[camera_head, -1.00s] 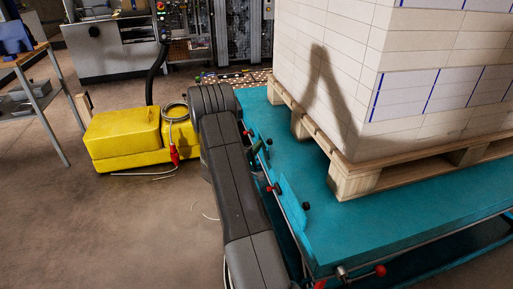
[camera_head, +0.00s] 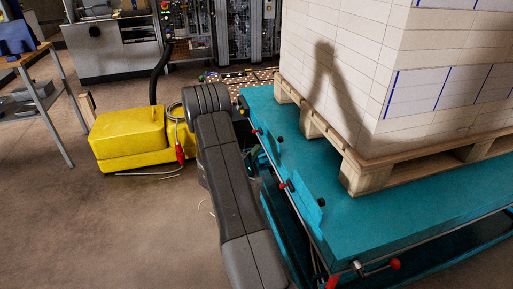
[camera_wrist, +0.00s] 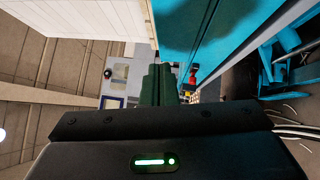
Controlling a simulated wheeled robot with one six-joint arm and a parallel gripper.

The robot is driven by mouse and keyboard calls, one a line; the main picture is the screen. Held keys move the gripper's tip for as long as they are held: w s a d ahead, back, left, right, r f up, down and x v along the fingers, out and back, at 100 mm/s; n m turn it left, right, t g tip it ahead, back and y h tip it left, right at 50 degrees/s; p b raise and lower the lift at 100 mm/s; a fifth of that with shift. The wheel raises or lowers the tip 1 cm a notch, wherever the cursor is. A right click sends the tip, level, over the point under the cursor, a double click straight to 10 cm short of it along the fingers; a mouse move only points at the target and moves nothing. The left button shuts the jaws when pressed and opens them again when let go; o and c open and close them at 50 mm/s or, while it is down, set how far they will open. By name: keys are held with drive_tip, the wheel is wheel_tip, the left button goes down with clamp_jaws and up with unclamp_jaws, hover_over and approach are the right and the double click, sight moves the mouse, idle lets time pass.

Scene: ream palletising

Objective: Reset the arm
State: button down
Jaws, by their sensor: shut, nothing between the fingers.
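My gripper (camera_wrist: 160,86) shows in the wrist view as dark fingers close together beyond the black wrist housing. It is shut, with nothing seen between the fingers. In the head view my grey arm stretches from the bottom middle along the left edge of the teal lift table (camera_head: 400,222); the gripper itself is hidden there. A stack of white reams (camera_head: 340,85) stands on a wooden pallet (camera_head: 364,179) on the table. The stack also shows at the upper left of the wrist view (camera_wrist: 85,22), and the teal table (camera_wrist: 187,25) beside it.
A yellow machine (camera_head: 130,140) with a cable and red plug stands left of my arm. A workbench (camera_head: 28,60) is at the far left, and grey machinery (camera_head: 115,45) stands at the back. The floor at the lower left is clear.

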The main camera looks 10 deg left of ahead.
drive_tip(key=r+p+v, duration=0.1)
drive_tip(key=v, duration=0.6)
drive_tip(key=shift+s+f, duration=0.2)
drive_tip(key=shift+f, duration=0.05)
drive_tip(key=shift+w, duration=0.1)
